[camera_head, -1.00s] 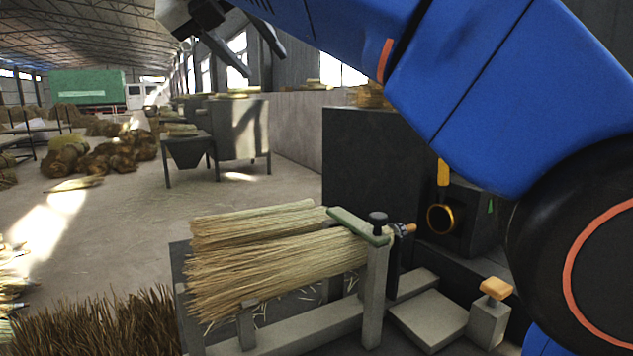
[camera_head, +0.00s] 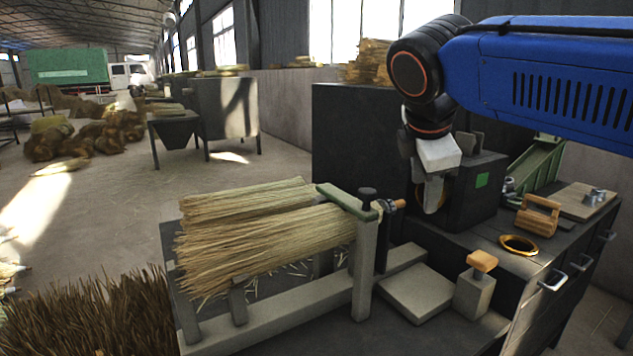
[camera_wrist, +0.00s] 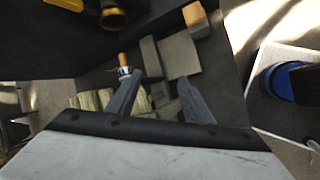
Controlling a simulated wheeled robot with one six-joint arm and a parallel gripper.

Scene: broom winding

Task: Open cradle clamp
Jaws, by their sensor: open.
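The cradle clamp is a green bar (camera_head: 345,201) across the near-right end of the straw bundle (camera_head: 262,240), with a black knob (camera_head: 367,196) on its grey post (camera_head: 364,270). The bar lies across the bundle's end. A dark fitting with an orange tip (camera_head: 399,204) sits right beside it; the orange tip also shows in the wrist view (camera_wrist: 122,59). My gripper (camera_head: 431,196) points down, to the right of the clamp and apart from it. In the wrist view its fingers (camera_wrist: 160,77) are spread and empty. The clamp bar is hard to make out there.
A dark machine block (camera_head: 482,190) stands close behind my gripper. On the bench to the right are a brass ring (camera_head: 519,245), a wooden-handled tool (camera_head: 537,215) and a grey block with an orange top (camera_head: 475,290). A flat grey plate (camera_head: 417,292) lies in front.

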